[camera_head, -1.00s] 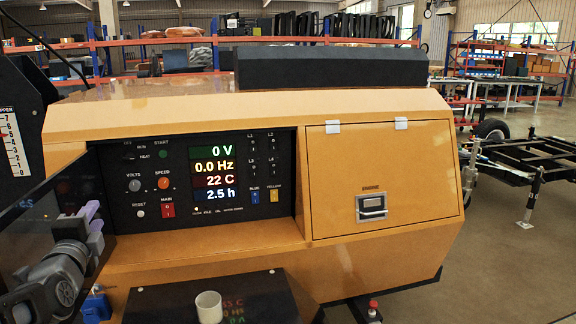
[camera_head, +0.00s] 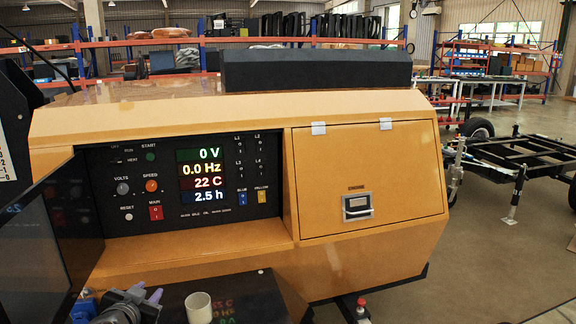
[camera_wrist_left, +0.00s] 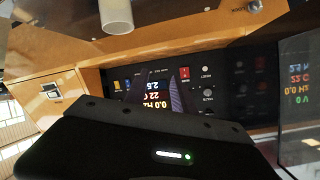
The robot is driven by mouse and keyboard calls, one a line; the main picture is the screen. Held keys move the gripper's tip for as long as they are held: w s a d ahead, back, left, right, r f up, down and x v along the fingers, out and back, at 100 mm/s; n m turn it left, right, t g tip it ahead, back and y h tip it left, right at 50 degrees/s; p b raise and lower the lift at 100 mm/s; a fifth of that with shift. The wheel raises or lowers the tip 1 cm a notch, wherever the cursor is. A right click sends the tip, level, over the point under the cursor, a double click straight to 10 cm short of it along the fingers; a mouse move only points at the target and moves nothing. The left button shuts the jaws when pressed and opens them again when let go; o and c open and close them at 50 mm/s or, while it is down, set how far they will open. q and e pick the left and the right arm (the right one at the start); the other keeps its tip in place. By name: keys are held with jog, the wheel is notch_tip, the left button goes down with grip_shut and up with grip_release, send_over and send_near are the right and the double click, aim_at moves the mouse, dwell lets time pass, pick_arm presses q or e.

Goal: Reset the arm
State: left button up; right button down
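My left gripper (camera_head: 147,295) is low at the left in the head view, at the bottom edge, in front of the control panel (camera_head: 215,228) of the yellow light-tower housing. Its two pale purple fingertips stand apart with nothing between them. In the left wrist view the fingers (camera_wrist_left: 158,92) show against the panel's lit display, apart and empty. The display (camera_head: 203,174) reads 0 V, 0.0 Hz, 22 C and 2.5 h. The red MAIN switch (camera_head: 156,212) and orange SPEED knob (camera_head: 152,185) are visible. My right gripper is not in view.
A white cup-like cylinder (camera_head: 199,307) stands on a dark surface beside my left gripper. An open dark panel door (camera_head: 42,255) is at the left. The closed ENGINE door (camera_head: 365,180) is at the right. A black trailer frame (camera_head: 525,160) stands on open floor.

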pick_arm(q)
jog(key=s+d+f+n+g+h+p, duration=0.1)
jog(key=s+d+f+n+g, duration=0.15)
jog(key=d+f, duration=0.35)
jog(key=s+d+f+n+g+h+p, duration=0.15)
jog(key=s+d+f, duration=0.3)
jog(key=f, duration=0.45)
jog(key=s+d+f+n+g+h, duration=0.1)
jog(key=s+d+f+g, duration=0.15)
jog(key=d+f, duration=0.35)
jog(key=s+d+f+g+p, duration=0.1)
jog(key=s+d+f+g, duration=0.1)
jog(key=s+d+f, duration=0.2)
jog(key=s+d+f+g+h+p, duration=0.1)
jog(key=s+d+f+g, duration=0.1)
jog(key=s, duration=0.8)
jog(key=s+d+f+g+h, duration=0.1)
jog(key=s+d+f+g, duration=0.1)
jog(key=s+d+f, duration=0.3)
jog(key=s+f, duration=0.1)
jog(key=s, duration=0.1)
jog(key=shift+s+d+m+p, duration=0.3)
jog(key=shift+s+d+p, duration=0.05)
jog(key=shift+p, duration=0.05)
jog(key=shift+h, duration=0.25)
